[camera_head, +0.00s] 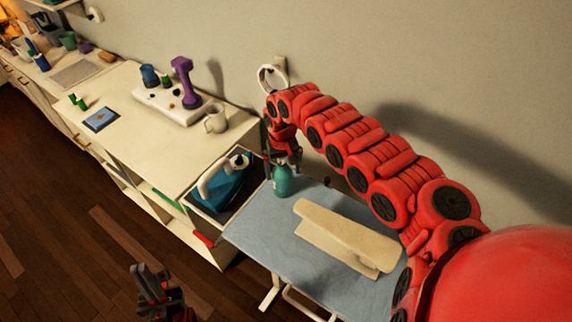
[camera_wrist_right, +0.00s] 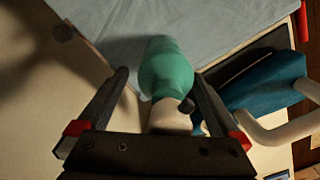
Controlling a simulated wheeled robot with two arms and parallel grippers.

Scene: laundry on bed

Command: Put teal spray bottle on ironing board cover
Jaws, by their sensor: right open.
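The teal spray bottle (camera_head: 283,183) looks upright at the far left corner of the blue ironing board cover (camera_head: 258,228). My right gripper (camera_head: 284,162) is above it, pointing down. In the right wrist view the open fingers (camera_wrist_right: 161,84) are on either side of the bottle's pale top, and the teal body (camera_wrist_right: 166,68) extends beyond them over the cover (camera_wrist_right: 215,30). Whether the bottle's base fully touches the cover is hard to see. My left gripper (camera_head: 150,282) is low at the front left, over the floor, away from the bottle; its jaw opening is unclear.
A beige sleeve board (camera_head: 345,236) lies on the middle of the cover. A blue iron (camera_head: 222,185) sits in a dark tray left of the bottle, close to my right gripper. The white counter (camera_head: 135,128) holds a mug (camera_head: 216,120) and a purple object (camera_head: 184,82). The cover's front left is clear.

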